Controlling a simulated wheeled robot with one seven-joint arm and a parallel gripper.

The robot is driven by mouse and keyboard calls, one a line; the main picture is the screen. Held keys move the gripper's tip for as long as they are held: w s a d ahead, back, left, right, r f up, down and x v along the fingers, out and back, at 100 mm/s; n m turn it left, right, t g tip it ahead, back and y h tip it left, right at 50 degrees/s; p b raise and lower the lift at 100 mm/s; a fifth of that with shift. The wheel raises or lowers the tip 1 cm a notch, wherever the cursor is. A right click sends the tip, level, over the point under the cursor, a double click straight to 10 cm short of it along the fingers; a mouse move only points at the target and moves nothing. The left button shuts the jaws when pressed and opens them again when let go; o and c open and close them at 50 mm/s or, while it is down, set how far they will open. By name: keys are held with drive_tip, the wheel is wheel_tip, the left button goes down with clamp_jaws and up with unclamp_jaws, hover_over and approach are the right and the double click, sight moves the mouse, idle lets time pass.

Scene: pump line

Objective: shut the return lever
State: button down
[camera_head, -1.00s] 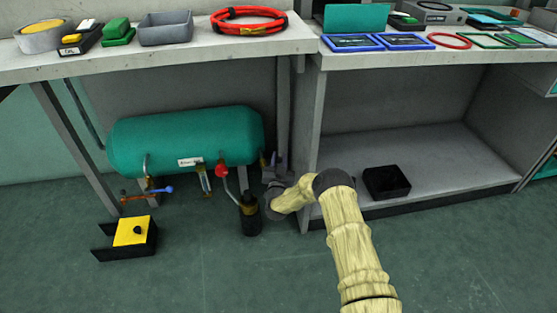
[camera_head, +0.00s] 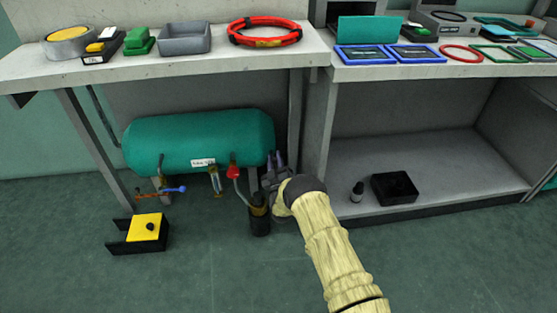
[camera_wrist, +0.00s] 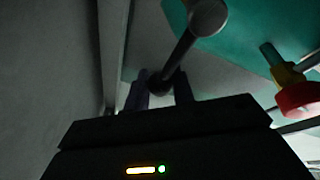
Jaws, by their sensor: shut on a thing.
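A grey lever (camera_wrist: 182,48) with a rounded end shows in the wrist view, in front of the green tank; I take it to be the return lever. My gripper (camera_wrist: 160,88) is shut on its lower end, one finger on each side. In the head view my gripper (camera_head: 277,163) is at the right end of the green tank (camera_head: 200,140), under the bench. The lever is hidden there behind my gripper and wrist.
A red knob (camera_head: 233,173) is left of my gripper, also at right in the wrist view (camera_wrist: 298,98). A black canister (camera_head: 260,222) stands close by. A blue-handled valve (camera_head: 175,189) and yellow-topped box (camera_head: 148,227) are farther left. A bench leg (camera_head: 295,115) rises just right.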

drive_tip(key=shift+s+a+f+n, duration=0.1)
drive_tip(key=shift+a+f+n, duration=0.05)
drive_tip(key=shift+n, duration=0.25)
drive_tip(key=c, duration=1.2)
unclamp_jaws()
drive_tip(key=shift+s+p, duration=0.4)
drive_tip(key=shift+s, duration=0.1)
drive_tip(key=p+v, duration=0.6)
drive_tip(key=v, duration=1)
drive_tip(key=shift+f, duration=0.15)
drive_tip(key=shift+s, duration=0.25)
